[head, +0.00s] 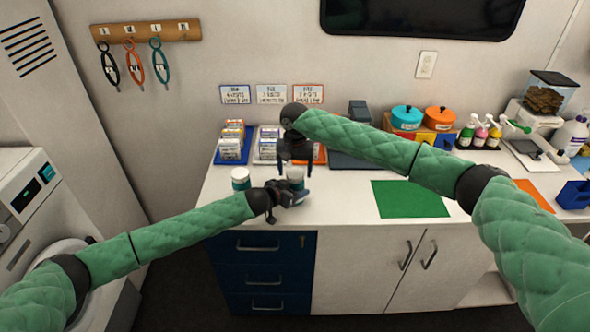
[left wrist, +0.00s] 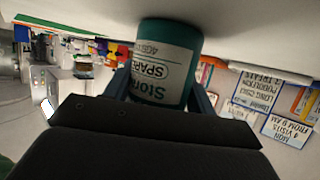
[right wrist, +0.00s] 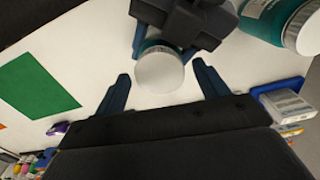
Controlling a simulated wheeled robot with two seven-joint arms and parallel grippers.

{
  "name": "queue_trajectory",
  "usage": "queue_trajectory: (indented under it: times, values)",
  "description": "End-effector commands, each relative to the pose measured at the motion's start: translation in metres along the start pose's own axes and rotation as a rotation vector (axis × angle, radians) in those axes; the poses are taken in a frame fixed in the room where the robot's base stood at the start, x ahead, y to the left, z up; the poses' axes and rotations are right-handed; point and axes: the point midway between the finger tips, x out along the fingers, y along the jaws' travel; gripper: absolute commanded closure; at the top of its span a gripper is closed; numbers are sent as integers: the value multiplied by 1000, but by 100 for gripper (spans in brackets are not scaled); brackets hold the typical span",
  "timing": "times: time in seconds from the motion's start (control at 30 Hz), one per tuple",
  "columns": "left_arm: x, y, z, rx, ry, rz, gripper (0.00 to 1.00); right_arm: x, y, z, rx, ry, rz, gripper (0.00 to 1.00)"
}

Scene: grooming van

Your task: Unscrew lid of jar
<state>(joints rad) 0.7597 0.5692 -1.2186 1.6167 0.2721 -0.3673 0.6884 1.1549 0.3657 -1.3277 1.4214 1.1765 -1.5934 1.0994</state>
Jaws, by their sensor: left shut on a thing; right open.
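A teal jar with a white lid (head: 296,173) stands near the counter's front edge. My left gripper (head: 291,190) is shut on its body from the side; the label reads partly "Stor" and "SPAR" in the left wrist view (left wrist: 165,62). My right gripper (head: 296,160) is above this jar, pointing down and open. In the right wrist view the round white lid (right wrist: 160,71) lies between its spread fingers, with gaps on both sides. My left gripper also shows there, behind the jar.
A second teal jar (head: 241,179) with a white lid stands just left of the held one. Trays of small boxes (head: 232,145) stand behind. A green mat (head: 410,199) lies to the right, and the counter (head: 345,200) between is clear.

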Motion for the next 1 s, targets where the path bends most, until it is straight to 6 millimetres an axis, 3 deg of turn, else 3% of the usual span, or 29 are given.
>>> queue_trajectory:
  times: [0.17, 0.5, 0.67, 1.0]
  values:
    - [0, 0, 0, 0, 0, 0, 100, -4, 0, 0, 0, 0, 0, 27]
    - [0, 0, 0, 0, 0, 0, 100, -39, 0, 0, 1, 1, -1, 27]
    - [0, 0, 0, 0, 0, 0, 100, -47, 0, 0, 11, 0, 0, 30]
    - [0, 0, 0, 0, 0, 0, 100, -75, -1, 0, 251, 0, -2, 30]
